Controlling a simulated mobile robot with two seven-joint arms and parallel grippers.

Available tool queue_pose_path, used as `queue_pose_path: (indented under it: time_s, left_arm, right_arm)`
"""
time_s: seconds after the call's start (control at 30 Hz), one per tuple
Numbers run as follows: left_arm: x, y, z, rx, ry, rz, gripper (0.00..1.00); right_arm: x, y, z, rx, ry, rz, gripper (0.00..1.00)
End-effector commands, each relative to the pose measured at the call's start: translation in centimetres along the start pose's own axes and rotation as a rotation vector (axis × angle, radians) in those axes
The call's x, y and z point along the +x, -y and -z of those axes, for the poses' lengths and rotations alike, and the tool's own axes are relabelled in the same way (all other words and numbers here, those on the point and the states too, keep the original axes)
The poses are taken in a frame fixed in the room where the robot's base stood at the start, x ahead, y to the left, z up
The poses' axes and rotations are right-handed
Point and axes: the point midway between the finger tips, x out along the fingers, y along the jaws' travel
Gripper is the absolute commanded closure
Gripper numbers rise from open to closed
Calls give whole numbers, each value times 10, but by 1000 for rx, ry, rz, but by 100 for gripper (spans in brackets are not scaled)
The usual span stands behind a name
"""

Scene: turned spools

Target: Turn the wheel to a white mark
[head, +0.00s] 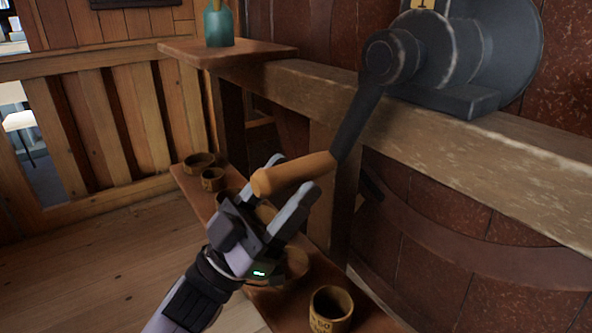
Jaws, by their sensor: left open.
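The wheel (522,45) is a dark grey disc at the top right, mounted with its hub on a wooden beam. A dark crank arm (355,125) runs from the hub down and left to an orange-brown wooden handle (295,174). My left gripper (298,178) is open, with its two fingers on either side of the handle. I cannot tell whether the fingers touch it. A yellow tag with a dark mark (423,4) shows at the top edge above the hub. I see no white mark clearly. My right gripper is not in view.
The wooden beam (540,180) runs below the wheel. A low shelf (262,300) behind and below my gripper bears several wooden cups, one (331,308) at the front. A teal bottle (219,24) stands on a ledge (180,48). Floor at left is clear.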

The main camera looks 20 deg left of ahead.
Motion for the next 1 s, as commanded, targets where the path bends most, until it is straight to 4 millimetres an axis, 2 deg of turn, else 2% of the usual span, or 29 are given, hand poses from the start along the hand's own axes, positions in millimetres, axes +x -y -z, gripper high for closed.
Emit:
queue_pose_path:
  time_s: [0.2,0.57,0.6,0.77,1.0]
  left_arm:
    - [21,0,0,0,0,0,42]
    - [26,0,-1,-1,1,1,42]
    - [26,0,-1,-1,1,1,49]
    - [26,0,-1,-1,1,1,100]
    - [28,4,1,18,3,-17,100]
  right_arm:
    - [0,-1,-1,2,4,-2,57]
    - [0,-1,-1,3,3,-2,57]
    - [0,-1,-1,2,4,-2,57]
    - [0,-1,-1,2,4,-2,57]
    - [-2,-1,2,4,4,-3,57]
